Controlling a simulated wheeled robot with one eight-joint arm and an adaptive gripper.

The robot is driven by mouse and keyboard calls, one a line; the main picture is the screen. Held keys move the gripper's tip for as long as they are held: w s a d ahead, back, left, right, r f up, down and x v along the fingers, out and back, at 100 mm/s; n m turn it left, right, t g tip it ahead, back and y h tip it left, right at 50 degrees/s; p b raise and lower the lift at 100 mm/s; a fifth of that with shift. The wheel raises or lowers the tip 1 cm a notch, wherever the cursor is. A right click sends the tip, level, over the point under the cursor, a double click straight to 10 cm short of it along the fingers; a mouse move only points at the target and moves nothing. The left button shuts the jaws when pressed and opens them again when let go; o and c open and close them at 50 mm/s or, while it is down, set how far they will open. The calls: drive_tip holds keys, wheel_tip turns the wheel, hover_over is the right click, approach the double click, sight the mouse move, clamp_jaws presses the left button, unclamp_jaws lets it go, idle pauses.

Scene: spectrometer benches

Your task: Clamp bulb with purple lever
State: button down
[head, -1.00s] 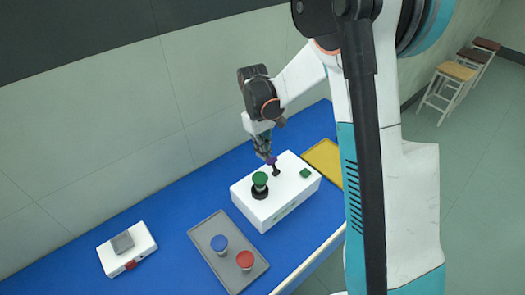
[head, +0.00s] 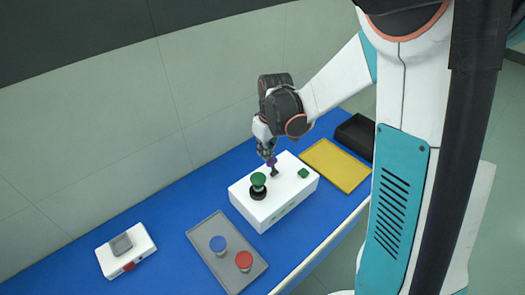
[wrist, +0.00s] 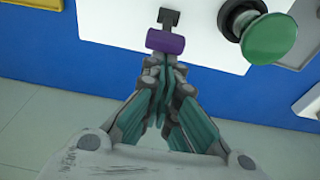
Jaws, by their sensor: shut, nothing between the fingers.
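The purple lever (head: 271,162) stands on top of the white box (head: 286,210), beside a green-topped bulb (head: 258,180) seated in a black round holder. In the wrist view the purple lever end (wrist: 166,41) sits just beyond my fingertips, and the green bulb (wrist: 268,38) is to its right. My gripper (wrist: 168,62) is shut with nothing between its fingers. Its tips are at or very near the lever; I cannot tell whether they touch. In the head view my gripper (head: 268,152) points down at the lever from behind.
A small green button (head: 304,173) is on the box's right part. A grey tray (head: 252,262) holds a blue bulb (head: 218,244) and a red bulb (head: 244,260). A yellow tray (head: 337,165) and a black bin (head: 357,135) stand right. A white device (head: 126,250) sits left.

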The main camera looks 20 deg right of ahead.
sight(274, 172)
drive_tip(key=t, duration=0.1)
drive_tip(key=s+t, duration=0.1)
drive_tip(key=s+d+y+b, duration=0.1)
drive_tip(key=shift+r+t, duration=0.3)
drive_tip(key=shift+t, duration=0.1)
drive_tip(key=s+t+b, duration=0.1)
drive_tip(key=s+d+t+y+b, duration=0.1)
drive_tip(key=t, duration=0.1)
drive_tip(key=shift+s+r+t+y+b, duration=0.15)
drive_tip(key=shift+s+t+y+b, duration=0.1)
drive_tip(key=shift+t+y+b, duration=0.05)
drive_tip(key=shift+w+a+r, duration=0.1)
drive_tip(key=shift+a+r, duration=0.05)
drive_tip(key=shift+r, duration=0.1)
drive_tip(key=shift+r+p, duration=0.7)
drive_tip(key=shift+p, duration=0.1)
